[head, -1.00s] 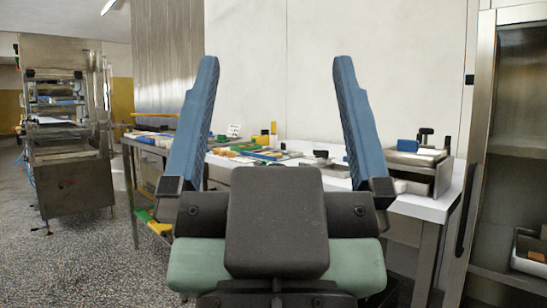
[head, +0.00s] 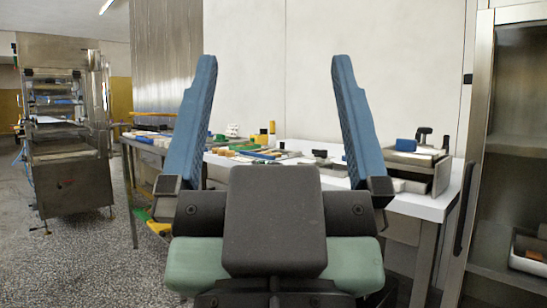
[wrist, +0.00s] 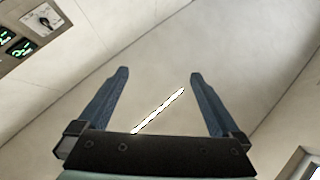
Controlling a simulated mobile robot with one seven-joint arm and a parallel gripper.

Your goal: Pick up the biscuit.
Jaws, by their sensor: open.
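My gripper (head: 273,62) is open and empty, its two blue fingers raised and wide apart in front of the head camera. The wrist view also shows my gripper (wrist: 158,73) open, with only a plain pale surface and a thin bright strip between the fingers. I cannot make out a biscuit in either view. Small items lie on the worktable, too small to name, and my fingers and gripper body hide part of it.
A white-topped worktable (head: 423,205) runs along the wall behind my gripper, crowded with items. A metal tray box (head: 440,172) stands at its right end. A steel cabinet (head: 485,150) is at the right, a steel machine (head: 70,180) at the left. Speckled floor (head: 90,255) is open at left.

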